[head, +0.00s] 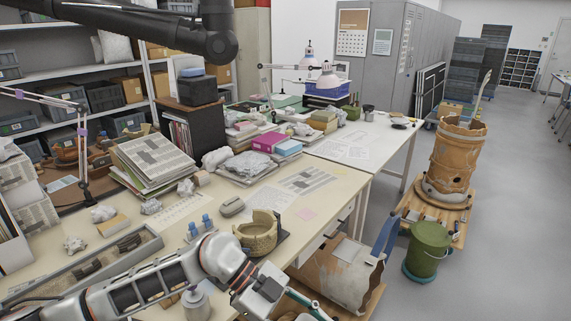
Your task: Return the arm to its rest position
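My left arm (150,285) comes in from the lower left and reaches across the front of the cream desk. Its wrist and gripper (262,290) are near the desk's front edge, at the bottom of the head view. The fingers are small and partly cut off, so I cannot tell whether they are open or what they hold. A tan, broken-rimmed pot (257,235) stands on the desk just beyond the wrist, apart from it in the picture. My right gripper is not in view.
The desk holds paper stacks (155,160), a sherd tray (90,265), blue-capped bottles (199,226) and a grey mouse-like object (231,206). The floor farther right is clear.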

